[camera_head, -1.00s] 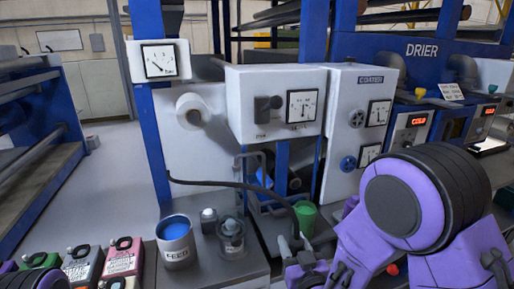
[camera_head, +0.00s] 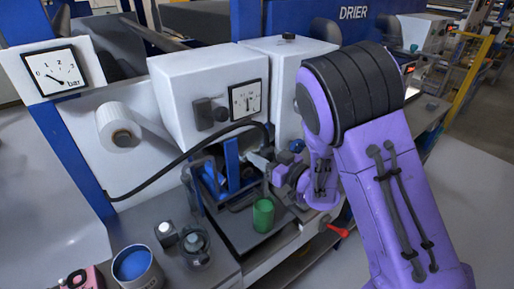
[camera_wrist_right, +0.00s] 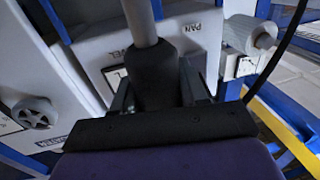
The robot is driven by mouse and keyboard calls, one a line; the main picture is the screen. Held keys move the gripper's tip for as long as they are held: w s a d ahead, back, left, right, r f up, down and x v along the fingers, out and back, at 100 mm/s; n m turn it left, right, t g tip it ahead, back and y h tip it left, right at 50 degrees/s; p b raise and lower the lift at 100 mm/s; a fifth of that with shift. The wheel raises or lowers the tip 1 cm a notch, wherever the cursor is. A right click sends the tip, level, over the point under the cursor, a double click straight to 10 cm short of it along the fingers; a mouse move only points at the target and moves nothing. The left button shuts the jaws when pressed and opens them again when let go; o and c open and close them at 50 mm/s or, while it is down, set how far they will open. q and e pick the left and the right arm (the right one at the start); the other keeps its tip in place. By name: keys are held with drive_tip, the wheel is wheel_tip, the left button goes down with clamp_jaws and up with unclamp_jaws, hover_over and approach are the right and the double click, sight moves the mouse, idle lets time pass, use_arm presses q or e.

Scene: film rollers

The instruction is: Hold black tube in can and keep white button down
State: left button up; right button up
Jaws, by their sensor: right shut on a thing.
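The black tube (camera_head: 183,156) runs from the white panel at the left and arches up to my right gripper (camera_head: 262,162). In the right wrist view, that gripper (camera_wrist_right: 155,88) is shut on the tube's thick dark end piece (camera_wrist_right: 153,72), with a grey pipe sticking out beyond it. The can (camera_head: 146,281) with blue liquid stands at the lower left, away from the tube's end. A small box with a white button (camera_head: 165,228) is beside the can, and nothing touches it. My left gripper is out of view.
A green cup (camera_head: 263,216) stands on the tray below my right gripper. A small dark round-topped device (camera_head: 195,247) is right of the button. A red handle (camera_head: 337,230) sticks out at the right. White machine housings (camera_head: 190,90) and a paper roll (camera_head: 118,130) are behind.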

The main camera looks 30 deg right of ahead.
drive_tip(key=shift+s+f+b, duration=0.3)
drive_tip(key=shift+s+f, duration=0.05)
drive_tip(key=shift+s, duration=0.1)
drive_tip(key=shift+s+a+f+b, duration=0.1)
drive_tip(key=shift+a+f+b, duration=0.05)
drive_tip(key=shift+f+b, duration=0.2)
use_arm(q)
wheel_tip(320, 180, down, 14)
drive_tip(key=b, duration=1.2)
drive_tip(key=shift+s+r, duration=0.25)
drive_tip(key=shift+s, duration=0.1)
use_arm(e)
wheel_tip(320, 180, down, 14)
drive_tip(key=w, duration=0.1)
drive_tip(key=shift+w, duration=0.25)
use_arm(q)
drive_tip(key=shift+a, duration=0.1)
use_arm(e)
drive_tip(key=shift+r, duration=0.15)
